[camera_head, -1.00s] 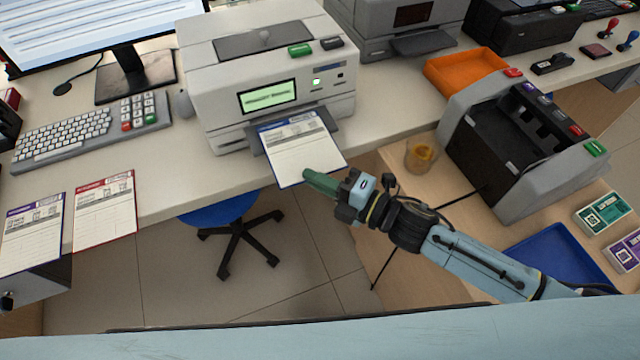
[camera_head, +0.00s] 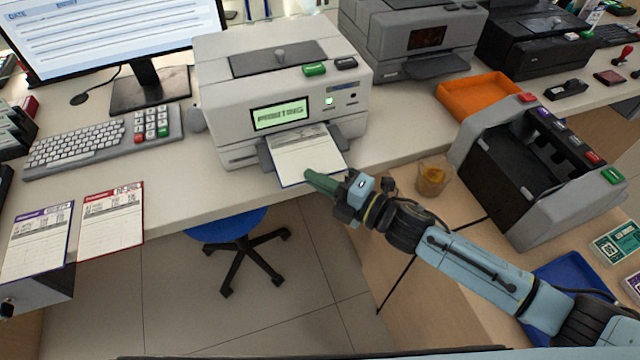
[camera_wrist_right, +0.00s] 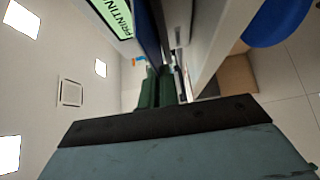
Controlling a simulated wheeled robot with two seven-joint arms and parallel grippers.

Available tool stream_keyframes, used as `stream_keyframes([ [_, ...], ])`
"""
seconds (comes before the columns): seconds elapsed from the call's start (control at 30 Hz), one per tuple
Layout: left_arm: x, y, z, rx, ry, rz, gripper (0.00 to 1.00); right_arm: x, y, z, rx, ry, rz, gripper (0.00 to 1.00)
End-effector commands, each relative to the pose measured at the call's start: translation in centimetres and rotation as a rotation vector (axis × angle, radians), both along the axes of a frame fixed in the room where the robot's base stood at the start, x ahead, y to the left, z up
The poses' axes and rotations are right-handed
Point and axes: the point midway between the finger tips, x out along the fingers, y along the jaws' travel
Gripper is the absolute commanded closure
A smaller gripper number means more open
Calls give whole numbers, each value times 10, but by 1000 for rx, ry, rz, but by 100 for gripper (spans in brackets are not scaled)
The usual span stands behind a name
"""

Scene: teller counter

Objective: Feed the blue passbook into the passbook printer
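The blue passbook (camera_head: 304,158) lies open, white printed pages up, with a thin blue edge. Its far part is inside the slot of the passbook printer (camera_head: 218,108); the near part sticks out over the front tray. The printer's green screen shows text, which reads "PRINTIN…" in the right wrist view (camera_wrist_right: 113,14). My right gripper (camera_head: 310,176) has its green fingers at the passbook's near edge, close together and shut on it. In the right wrist view the fingers (camera_wrist_right: 162,88) meet the passbook's dark blue side (camera_wrist_right: 147,28). My left gripper is not in view.
Two other booklets, purple-edged (camera_head: 38,240) and red-edged (camera_head: 112,218), lie at the left. A keyboard (camera_head: 85,142) stands behind them. At the right are a cup (camera_head: 433,177), an orange tray (camera_head: 478,95) and a grey slotted machine (camera_head: 540,165). A blue stool (camera_head: 228,226) stands below the counter.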

Motion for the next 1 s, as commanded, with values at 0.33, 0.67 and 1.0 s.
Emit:
stream_keyframes([
  [0.33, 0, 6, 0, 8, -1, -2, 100, 3, 1, 0, 0, 0, 1, 100],
  [0.67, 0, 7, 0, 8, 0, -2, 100, 3, 1, 0, 0, 0, 1, 72],
  [1.0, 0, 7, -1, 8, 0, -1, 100, 3, 1, 0, 0, 0, 1, 72],
])
